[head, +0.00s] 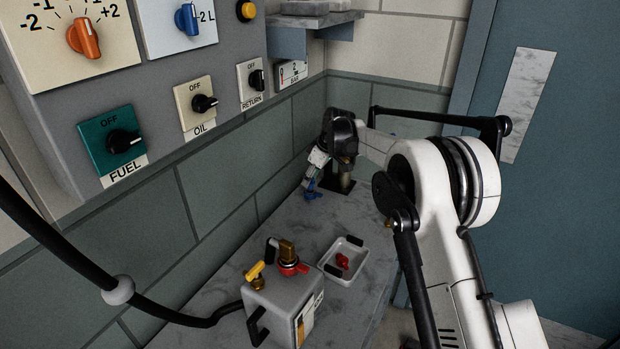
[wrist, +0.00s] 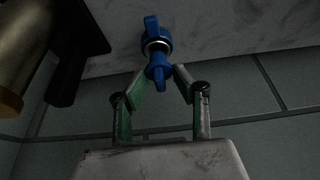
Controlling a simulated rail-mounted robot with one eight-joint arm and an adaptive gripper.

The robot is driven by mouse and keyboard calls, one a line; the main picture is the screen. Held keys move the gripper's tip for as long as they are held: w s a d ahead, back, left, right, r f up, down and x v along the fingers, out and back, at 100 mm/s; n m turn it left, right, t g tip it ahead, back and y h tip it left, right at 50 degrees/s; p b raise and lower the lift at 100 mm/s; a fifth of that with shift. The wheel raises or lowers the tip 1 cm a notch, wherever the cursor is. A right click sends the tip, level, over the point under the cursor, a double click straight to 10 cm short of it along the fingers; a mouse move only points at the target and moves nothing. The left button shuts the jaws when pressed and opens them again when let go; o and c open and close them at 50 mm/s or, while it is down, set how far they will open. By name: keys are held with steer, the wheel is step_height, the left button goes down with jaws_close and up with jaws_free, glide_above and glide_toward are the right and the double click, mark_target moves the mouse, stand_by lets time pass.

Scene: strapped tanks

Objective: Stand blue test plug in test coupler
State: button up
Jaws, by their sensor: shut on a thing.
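The blue test plug (head: 312,189) is in my gripper (head: 315,172), near the wall at the far end of the counter. In the wrist view the plug (wrist: 157,42) has a winged blue end, a pale metal ring and a narrower blue part. That narrower part lies between the two green-padded fingers of my gripper (wrist: 157,74). A brass and black fitting (head: 347,178), which looks like the test coupler, stands on a dark base just right of the plug. My arm partly hides it. The brass cylinder (wrist: 22,60) at the wrist view's left is apart from the plug.
A white tray (head: 329,270) holding a red part stands nearer on the counter (head: 232,285). Beside it is a grey box (head: 275,305) with red and yellow valves. A control panel (head: 225,60) with knobs hangs on the tiled wall. The counter between box and plug is clear.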

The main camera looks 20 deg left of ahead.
steer(key=shift+f+b, duration=0.75)
steer(key=shift+f, duration=0.55)
steer(key=o, duration=1)
steer(key=shift+c, duration=0.2)
steer(key=shift+r, duration=0.15)
steer(key=v, duration=1.1)
steer(key=shift+d+r, duration=0.15)
steer(key=shift+r, duration=0.25)
steer(key=s+d+r+m+t+h, duration=0.1)
steer(key=s+d+r+m, duration=0.3)
steer(key=d, duration=0.5)
steer(key=s+d+r+m+t, duration=0.1)
steer(key=s+d+r, duration=0.6)
steer(key=d, duration=0.2)
steer(key=s+d+r+m+t+h, duration=0.1)
steer(key=s+d+r+m, duration=0.3)
steer(key=d, duration=0.5)
steer(key=s+d+f+m+t+h, duration=0.1)
steer(key=s+d+f+m, duration=0.1)
steer(key=s+d, duration=0.4)
steer(key=s+d+f+m+t, duration=0.1)
steer(key=s+d+f+m, duration=0.2)
steer(key=s, duration=1)
steer(key=s+d+f+m+t+h, duration=0.1)
steer(key=s+d+f+m, duration=0.1)
steer(key=s+d, duration=0.7)
steer(key=shift+s+d+f+t+h, duration=0.3)
steer(key=shift+s+f, duration=0.4)
steer(key=shift+f, duration=0.05)
